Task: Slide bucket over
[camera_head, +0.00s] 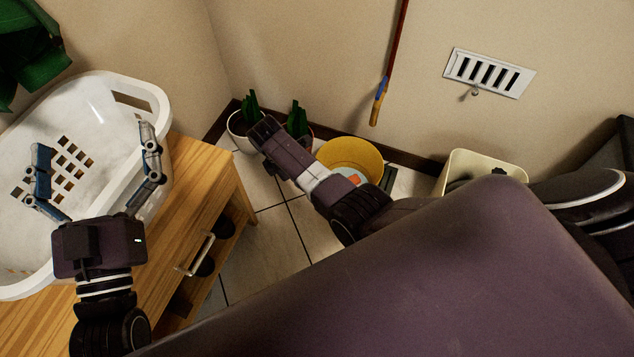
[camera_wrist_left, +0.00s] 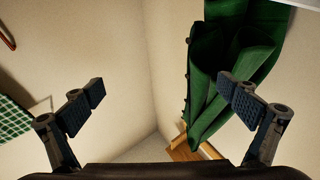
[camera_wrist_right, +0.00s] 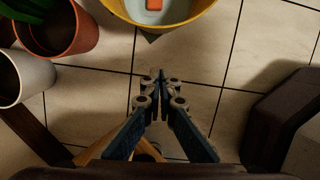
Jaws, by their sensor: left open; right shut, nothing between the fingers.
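The yellow bucket (camera_head: 352,150) stands on the tiled floor near the wall, partly hidden behind my right arm in the head view. It also shows at the top of the right wrist view (camera_wrist_right: 152,28), cut off by the edge, with a pale and orange item inside. My right gripper (camera_wrist_right: 157,83) is shut and empty, its tips apart from the bucket and pointing toward its near side. In the head view its fingers are hidden. My left gripper (camera_head: 95,145) is open and empty over the white basket; it also shows open in its wrist view (camera_wrist_left: 160,90).
The white laundry basket (camera_head: 95,88) sits on a wooden cabinet (camera_head: 208,185) at left. Potted plants, one in a white pot (camera_wrist_right: 25,78) and one in an orange pot (camera_wrist_right: 70,32), stand left of the bucket. A cream bin (camera_head: 487,160) is at right. Bare tiles (camera_wrist_right: 205,105) lie before the bucket.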

